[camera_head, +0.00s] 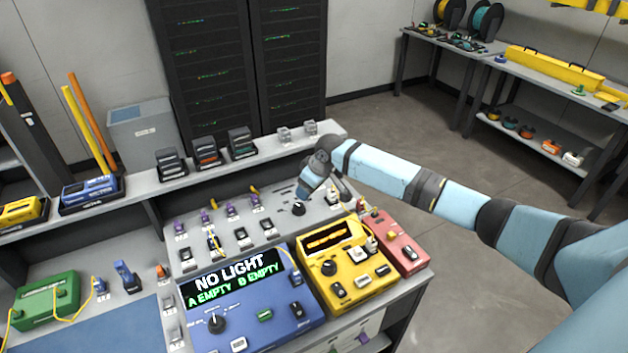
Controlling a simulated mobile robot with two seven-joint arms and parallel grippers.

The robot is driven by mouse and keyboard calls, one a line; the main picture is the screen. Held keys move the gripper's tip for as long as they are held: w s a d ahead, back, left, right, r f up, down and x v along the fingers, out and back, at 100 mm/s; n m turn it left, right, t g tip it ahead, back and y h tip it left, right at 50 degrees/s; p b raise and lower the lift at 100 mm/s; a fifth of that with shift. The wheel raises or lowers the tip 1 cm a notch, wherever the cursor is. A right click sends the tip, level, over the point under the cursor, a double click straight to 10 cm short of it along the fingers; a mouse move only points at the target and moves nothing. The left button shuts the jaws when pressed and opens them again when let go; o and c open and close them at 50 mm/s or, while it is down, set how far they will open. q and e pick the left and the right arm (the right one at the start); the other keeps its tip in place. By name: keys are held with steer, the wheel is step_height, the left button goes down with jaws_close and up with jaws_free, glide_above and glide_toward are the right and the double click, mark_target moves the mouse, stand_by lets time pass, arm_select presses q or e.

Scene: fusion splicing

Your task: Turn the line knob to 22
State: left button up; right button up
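Several black round knobs show, and their labels are too small to read, so I cannot tell for certain which is the line knob. One black knob (298,208) sits on the grey sloped panel, just below my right gripper (308,190). My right gripper points down close to this knob; I cannot tell whether they touch, and its fingers are too small and partly hidden to judge. Another knob (216,323) is on the blue box, whose display (235,280) reads "NO LIGHT, A EMPTY B EMPTY". A third knob (328,267) is on the yellow box. My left gripper is not in view.
A red box (398,245) stands right of the yellow box (350,290). Small connectors and black switches fill the panel left of my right gripper. A raised shelf (260,155) with small devices runs behind. A green box (45,302) is at far left.

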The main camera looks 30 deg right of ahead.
steer(key=shift+v, duration=2.1)
